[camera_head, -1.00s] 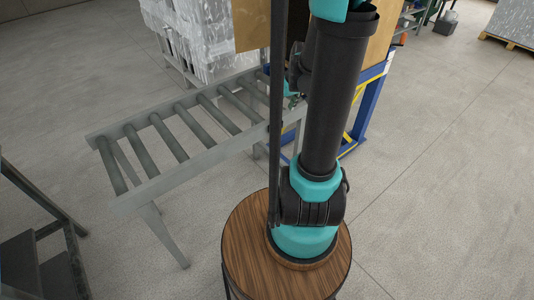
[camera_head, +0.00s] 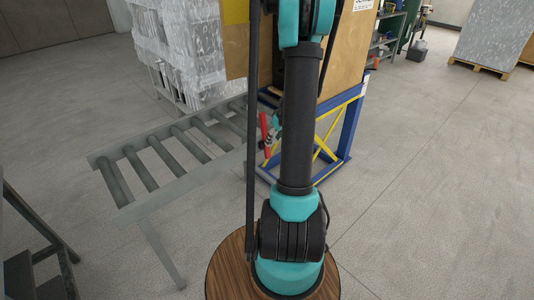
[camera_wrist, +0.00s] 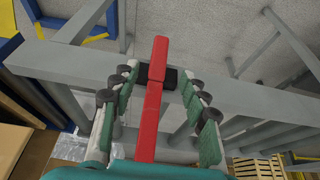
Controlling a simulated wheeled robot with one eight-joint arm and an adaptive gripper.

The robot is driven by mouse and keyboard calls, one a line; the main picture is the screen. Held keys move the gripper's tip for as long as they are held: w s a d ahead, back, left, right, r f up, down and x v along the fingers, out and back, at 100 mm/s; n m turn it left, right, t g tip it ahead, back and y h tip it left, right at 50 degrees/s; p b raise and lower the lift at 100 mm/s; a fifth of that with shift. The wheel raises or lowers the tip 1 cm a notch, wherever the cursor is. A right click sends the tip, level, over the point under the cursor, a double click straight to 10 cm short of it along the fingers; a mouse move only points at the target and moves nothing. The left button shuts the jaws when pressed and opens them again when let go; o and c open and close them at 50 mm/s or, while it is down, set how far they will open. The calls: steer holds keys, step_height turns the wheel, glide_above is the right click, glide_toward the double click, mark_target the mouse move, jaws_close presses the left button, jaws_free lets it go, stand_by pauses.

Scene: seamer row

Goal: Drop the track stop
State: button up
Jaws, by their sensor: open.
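The track stop is a red bar (camera_wrist: 154,90) with a black block (camera_wrist: 157,76) beside it at the grey conveyor rail (camera_wrist: 75,62). In the wrist view the bar runs between the spread fingers of my gripper (camera_wrist: 161,78). The gripper is open, with a gap on each side of the bar near the tips. In the head view the red bar (camera_head: 264,126) looks upright at the conveyor's near side rail, just left of my arm. My arm hides most of the gripper there.
The roller conveyor (camera_head: 168,186) extends to the left. A blue and yellow frame (camera_head: 346,138) with tan panels stands behind my arm. Wrapped pallet goods (camera_head: 180,55) stand at the back left. Steps (camera_head: 35,270) are at the lower left.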

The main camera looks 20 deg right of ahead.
mark_target(268, 150)
steer(key=x, duration=1.1)
steer(key=shift+f, duration=0.15)
jaws_close()
